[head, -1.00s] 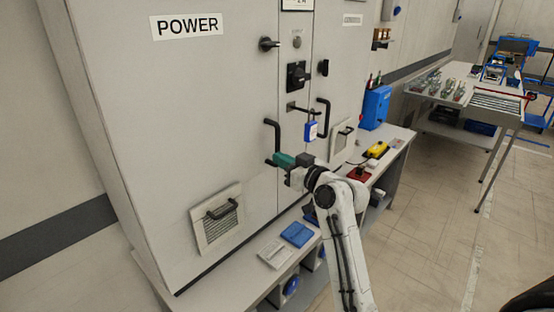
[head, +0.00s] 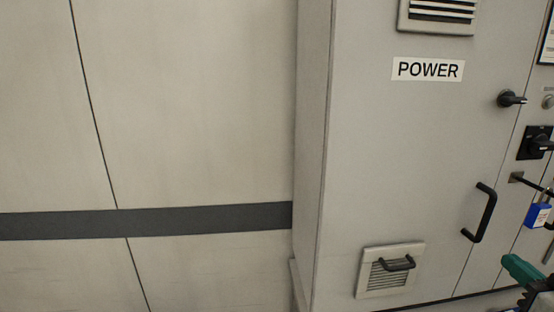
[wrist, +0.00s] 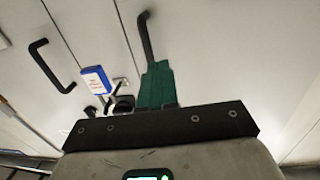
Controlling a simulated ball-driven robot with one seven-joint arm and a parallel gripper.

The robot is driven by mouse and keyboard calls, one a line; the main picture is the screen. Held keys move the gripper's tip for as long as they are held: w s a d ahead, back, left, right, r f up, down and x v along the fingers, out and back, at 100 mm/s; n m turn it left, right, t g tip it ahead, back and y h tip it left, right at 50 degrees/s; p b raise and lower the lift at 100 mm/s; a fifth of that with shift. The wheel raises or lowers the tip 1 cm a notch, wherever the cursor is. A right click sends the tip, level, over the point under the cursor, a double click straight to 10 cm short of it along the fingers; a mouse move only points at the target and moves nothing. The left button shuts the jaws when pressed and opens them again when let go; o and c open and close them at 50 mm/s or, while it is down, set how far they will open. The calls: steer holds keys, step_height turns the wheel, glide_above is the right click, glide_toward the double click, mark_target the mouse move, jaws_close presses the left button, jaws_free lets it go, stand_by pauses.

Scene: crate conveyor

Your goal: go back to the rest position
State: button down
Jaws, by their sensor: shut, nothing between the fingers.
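My gripper (head: 511,261) shows at the lower right of the head view, with its green fingers pointing left in front of the cabinet. In the wrist view my gripper (wrist: 157,68) has its green fingers together, with nothing between them. A black bar handle (wrist: 145,36) appears just beyond the fingertips; whether they touch cannot be told. In the head view a black door handle (head: 486,212) is above and left of the fingers. Most of my arm is outside the head view.
The grey POWER cabinet (head: 400,160) fills the right of the head view, with a louvred vent (head: 388,282) low on it. A blue padlock (head: 537,215) hangs at the right edge and shows in the wrist view (wrist: 95,80). Bare wall (head: 200,110) fills the left.

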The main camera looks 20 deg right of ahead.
steer(key=w+a+f+n+g+y, duration=0.15)
steer(key=a+f+g+y, duration=0.5)
steer(key=a+f, duration=1.2)
steer(key=s+a+f+n+g, duration=0.1)
steer(key=s+a+f+g, duration=0.3)
steer(key=s, duration=0.4)
steer(key=s+a+f+n+g, duration=0.1)
steer(key=s+a+f+g, duration=0.4)
steer(key=s+a+f, duration=0.2)
steer(key=shift+s+f+h, duration=0.2)
steer(key=shift+s+h, duration=0.25)
steer(key=shift+s, duration=0.05)
steer(key=c, duration=1.8)
jaws_free()
